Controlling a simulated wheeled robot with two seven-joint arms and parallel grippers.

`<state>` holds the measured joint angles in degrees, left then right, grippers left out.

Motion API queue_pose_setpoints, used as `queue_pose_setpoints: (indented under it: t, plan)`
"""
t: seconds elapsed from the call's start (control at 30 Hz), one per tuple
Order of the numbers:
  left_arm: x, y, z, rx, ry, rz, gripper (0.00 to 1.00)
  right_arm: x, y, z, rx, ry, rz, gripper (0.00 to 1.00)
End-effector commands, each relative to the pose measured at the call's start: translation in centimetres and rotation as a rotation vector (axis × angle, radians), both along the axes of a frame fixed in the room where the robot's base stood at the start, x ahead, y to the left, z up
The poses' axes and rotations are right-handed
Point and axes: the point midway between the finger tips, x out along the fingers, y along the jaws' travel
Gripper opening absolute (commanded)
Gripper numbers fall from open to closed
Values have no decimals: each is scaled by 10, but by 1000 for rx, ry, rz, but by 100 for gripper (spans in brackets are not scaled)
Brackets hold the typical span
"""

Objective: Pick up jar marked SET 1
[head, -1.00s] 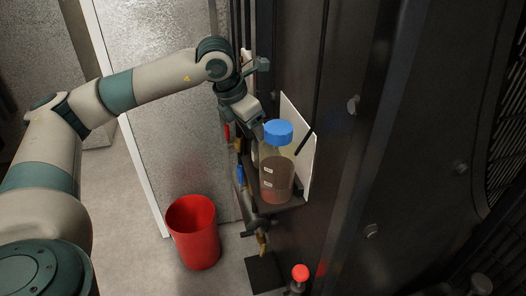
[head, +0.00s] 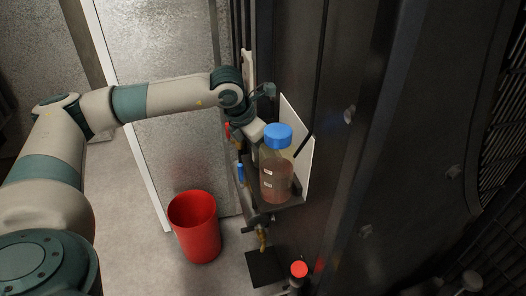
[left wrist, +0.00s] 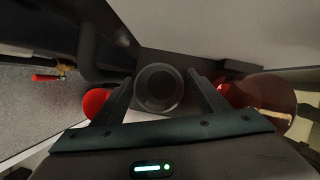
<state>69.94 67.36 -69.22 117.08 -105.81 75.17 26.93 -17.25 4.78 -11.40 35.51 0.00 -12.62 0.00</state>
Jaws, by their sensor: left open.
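A clear jar with a blue cap (head: 278,136) and reddish-brown liquid stands upright on a small dark shelf (head: 291,201). It bears small white labels, too small to read. My left gripper (head: 256,143) is just behind and left of this jar in the head view, its fingers mostly hidden. In the left wrist view the gripper (left wrist: 161,78) is open. A dark round lid-like thing (left wrist: 158,88) shows between its fingers; I cannot tell whether they touch it. A reddish see-through jar (left wrist: 272,100) shows to the right, outside the fingers. No SET 1 marking is readable.
A white panel (head: 309,157) stands behind the jar against the dark cabinet (head: 345,190). A red bin (head: 195,228) stands on the floor left of the shelf. A red knob (head: 299,269) is below. Valves and pipes are close under the shelf.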

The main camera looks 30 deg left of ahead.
Motion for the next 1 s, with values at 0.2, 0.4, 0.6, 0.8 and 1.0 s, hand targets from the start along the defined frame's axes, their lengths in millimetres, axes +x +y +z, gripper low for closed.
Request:
queue_pose_setpoints:
  t: [0.2, 0.4, 0.6, 0.8, 1.0]
  plan:
    - [0, 0, 0, 0, 0, 0, 67, 0, 0, 0, 0, 0, 0, 31]
    - [0, 0, 1, 0, 0, 0, 29, 0, 2, 0, 2, 0, -1, 31]
    - [0, 0, 1, 0, -1, 0, 24, 0, 6, 0, 6, -1, -1, 31]
    - [0, 0, 2, 0, -1, 0, 24, 0, 8, -1, 7, 0, -1, 31]
    - [1, 0, 15, -1, -4, 0, 24, 1, 7, -9, 8, -1, 0, 31]
